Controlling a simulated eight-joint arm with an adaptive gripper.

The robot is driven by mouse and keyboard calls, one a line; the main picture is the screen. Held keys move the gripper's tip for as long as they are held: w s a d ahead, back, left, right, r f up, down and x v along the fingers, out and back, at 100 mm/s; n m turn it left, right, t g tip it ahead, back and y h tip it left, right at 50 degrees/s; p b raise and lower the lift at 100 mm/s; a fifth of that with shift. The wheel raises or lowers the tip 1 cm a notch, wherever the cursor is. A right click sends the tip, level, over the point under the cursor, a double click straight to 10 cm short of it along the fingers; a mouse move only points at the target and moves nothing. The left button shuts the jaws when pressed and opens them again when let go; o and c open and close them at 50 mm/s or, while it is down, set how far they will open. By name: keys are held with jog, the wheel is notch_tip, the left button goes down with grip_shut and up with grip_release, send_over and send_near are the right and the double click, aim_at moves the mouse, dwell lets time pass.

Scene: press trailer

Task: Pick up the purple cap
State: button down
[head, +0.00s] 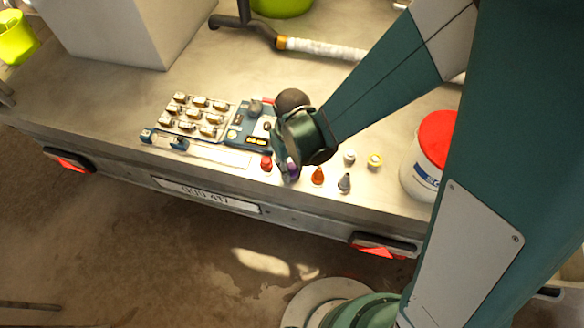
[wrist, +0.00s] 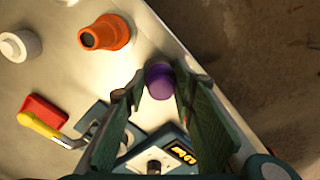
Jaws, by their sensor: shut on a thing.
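The purple cap (wrist: 160,82) sits between the two fingertips of my gripper (wrist: 157,85) in the wrist view. The gripper is shut on it. In the head view the cap (head: 292,168) is a small purple patch, mostly hidden by my gripper (head: 290,172). It is near the front edge of the trailer bed. I cannot tell whether the cap touches the surface.
An orange nozzle-like piece (wrist: 107,36) and a white ring (wrist: 18,47) are close by. A red piece (head: 266,162), a grey cone (head: 344,182) and a control panel (head: 243,135) surround the gripper. A red-lidded bucket (head: 425,160) stands right. The trailer edge is near.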

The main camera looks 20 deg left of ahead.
aim_at(292, 166)
jog(key=shift+r+p, duration=1.25)
jog(key=shift+r, duration=3.2)
